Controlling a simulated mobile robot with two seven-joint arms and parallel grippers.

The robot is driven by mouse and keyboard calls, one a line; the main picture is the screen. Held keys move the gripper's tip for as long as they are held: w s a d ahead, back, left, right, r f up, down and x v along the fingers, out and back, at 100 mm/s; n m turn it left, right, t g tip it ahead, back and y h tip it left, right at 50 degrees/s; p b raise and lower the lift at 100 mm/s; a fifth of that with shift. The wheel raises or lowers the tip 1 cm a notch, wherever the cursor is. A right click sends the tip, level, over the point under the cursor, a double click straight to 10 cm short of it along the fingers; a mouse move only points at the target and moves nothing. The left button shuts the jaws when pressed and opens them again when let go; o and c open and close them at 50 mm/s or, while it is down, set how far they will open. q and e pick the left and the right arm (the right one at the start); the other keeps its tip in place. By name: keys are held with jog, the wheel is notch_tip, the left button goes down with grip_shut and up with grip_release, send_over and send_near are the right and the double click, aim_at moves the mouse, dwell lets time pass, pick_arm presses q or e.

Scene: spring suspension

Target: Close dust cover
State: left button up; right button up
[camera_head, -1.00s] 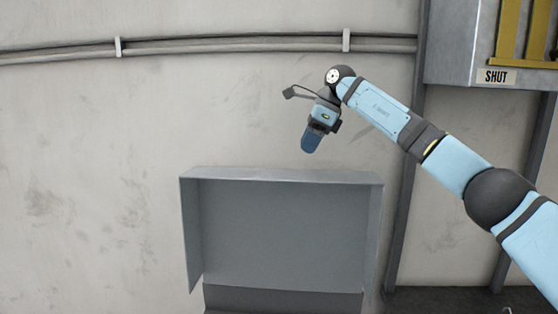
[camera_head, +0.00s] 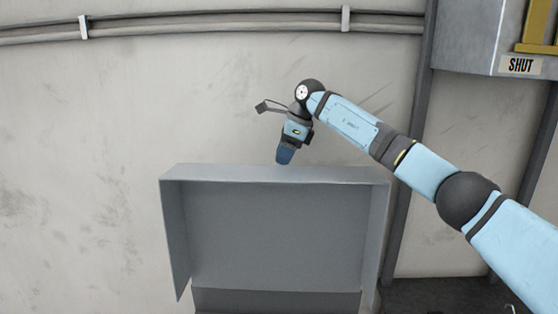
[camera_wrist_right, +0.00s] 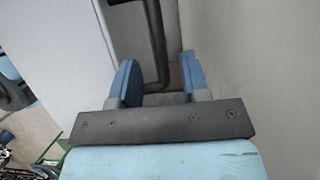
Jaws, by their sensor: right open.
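The grey dust cover (camera_head: 275,235) stands open and upright, its hollow inside facing me, in the lower middle of the head view. Whether the bar touches a finger is unclear. My left gripper is not in view.
The concrete wall (camera_head: 80,130) rises close behind the cover. A pipe (camera_head: 215,20) runs along it above. A grey cabinet marked SHUT (camera_head: 520,65) hangs at the upper right, with dark posts below. Room left of the cover is clear.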

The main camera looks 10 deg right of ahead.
jog(key=x, duration=0.2)
jog(key=shift+s+a+f+p, duration=0.1)
jog(key=shift+a+f+p, duration=0.15)
jog(key=shift+f+p, duration=0.1)
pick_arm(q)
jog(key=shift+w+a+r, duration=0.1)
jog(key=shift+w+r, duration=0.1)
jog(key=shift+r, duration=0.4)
pick_arm(e)
jog(key=shift+f, duration=0.25)
